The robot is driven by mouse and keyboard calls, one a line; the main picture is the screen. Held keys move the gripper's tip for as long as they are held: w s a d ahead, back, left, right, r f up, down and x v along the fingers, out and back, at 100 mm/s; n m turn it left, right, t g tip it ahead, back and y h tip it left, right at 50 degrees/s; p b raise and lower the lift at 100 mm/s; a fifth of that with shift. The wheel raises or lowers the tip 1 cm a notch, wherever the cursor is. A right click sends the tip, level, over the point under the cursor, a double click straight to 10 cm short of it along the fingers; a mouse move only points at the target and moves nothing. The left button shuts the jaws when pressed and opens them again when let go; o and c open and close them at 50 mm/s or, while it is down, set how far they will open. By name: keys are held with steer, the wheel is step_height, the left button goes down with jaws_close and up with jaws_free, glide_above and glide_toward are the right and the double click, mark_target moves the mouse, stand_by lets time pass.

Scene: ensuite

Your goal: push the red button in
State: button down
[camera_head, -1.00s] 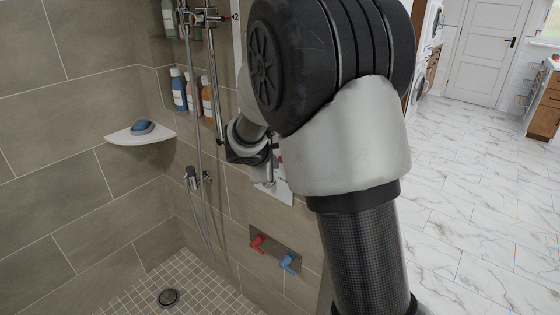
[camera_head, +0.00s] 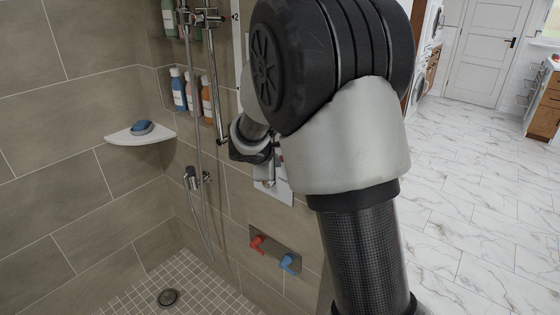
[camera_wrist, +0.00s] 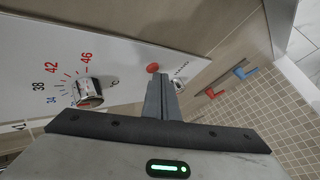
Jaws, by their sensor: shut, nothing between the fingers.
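The red button (camera_wrist: 152,68) is a small round knob on a white control panel (camera_wrist: 130,52) on the shower wall. In the wrist view the tips of my gripper (camera_wrist: 160,78) are shut and empty, just below and slightly right of the button in the picture. I cannot tell whether they touch it. In the head view my gripper (camera_head: 265,181) is in front of the white panel (camera_head: 284,192), and my arm covers most of the panel.
A chrome dial (camera_wrist: 89,92) with temperature numbers sits left of the button. A red lever (camera_head: 257,244) and a blue lever (camera_head: 287,262) are on a plate lower on the wall. A shower rail (camera_head: 212,70) and a corner shelf (camera_head: 140,134) stand to the left.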

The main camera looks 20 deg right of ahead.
steer(key=shift+s+a, duration=0.1)
steer(key=shift+a, duration=0.05)
steer(key=shift+s+a+b, duration=0.4)
steer(key=shift+s+a, duration=0.05)
steer(key=shift+a, duration=0.15)
steer(key=s+a+b, duration=0.1)
steer(key=a, duration=0.1)
steer(key=s+a, duration=0.2)
steer(key=shift+b, duration=0.4)
